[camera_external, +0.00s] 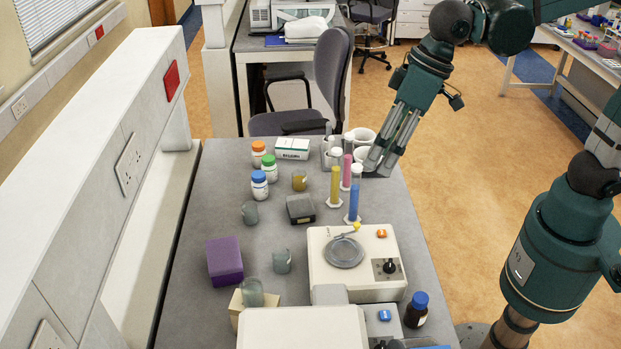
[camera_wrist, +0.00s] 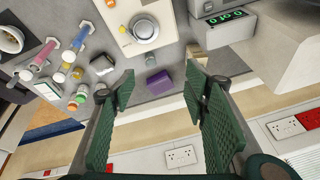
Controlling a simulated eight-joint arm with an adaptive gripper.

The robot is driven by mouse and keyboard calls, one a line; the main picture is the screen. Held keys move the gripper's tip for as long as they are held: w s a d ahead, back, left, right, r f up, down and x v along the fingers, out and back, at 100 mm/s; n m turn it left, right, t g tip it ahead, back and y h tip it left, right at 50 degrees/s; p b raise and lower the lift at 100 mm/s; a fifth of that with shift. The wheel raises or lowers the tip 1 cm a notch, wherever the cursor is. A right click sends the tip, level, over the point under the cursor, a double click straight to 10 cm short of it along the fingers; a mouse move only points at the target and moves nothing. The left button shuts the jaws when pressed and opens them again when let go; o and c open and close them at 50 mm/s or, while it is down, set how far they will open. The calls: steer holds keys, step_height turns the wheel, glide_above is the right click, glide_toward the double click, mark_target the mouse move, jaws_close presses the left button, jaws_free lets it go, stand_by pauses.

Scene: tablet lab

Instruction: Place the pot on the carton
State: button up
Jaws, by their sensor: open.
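The carton (camera_external: 292,148) is a small white box with a green edge, lying at the back of the grey bench. Several white containers could be the pot; I cannot tell which is meant. White lidded pots with an orange cap (camera_external: 258,152), a green cap (camera_external: 269,167) and a blue cap (camera_external: 259,185) stand left of the carton. White open cups (camera_external: 363,135) stand at the back right. My gripper (camera_external: 378,165) points down by the cups, in front of part of them. In the wrist view its fingers (camera_wrist: 160,88) are apart with nothing held between them.
Cylinders with yellow, pink and blue contents (camera_external: 354,195) stand just left of my gripper.

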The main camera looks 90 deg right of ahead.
steer(key=s+d+f+n+t, duration=0.1)
steer(key=s+d+f, duration=0.1)
steer(key=s, duration=0.5)
steer(key=s+d+f+n+t, duration=0.1)
steer(key=s+f, duration=0.2)
steer(key=s, duration=0.4)
steer(key=s+d+f+n+t, duration=0.1)
steer(key=s+d+f, duration=0.1)
steer(key=s, duration=0.5)
steer(key=shift+s+d+f+n, duration=0.25)
steer(key=shift+d+n, duration=0.05)
steer(key=shift+n, duration=0.1)
steer(key=shift+f, duration=0.15)
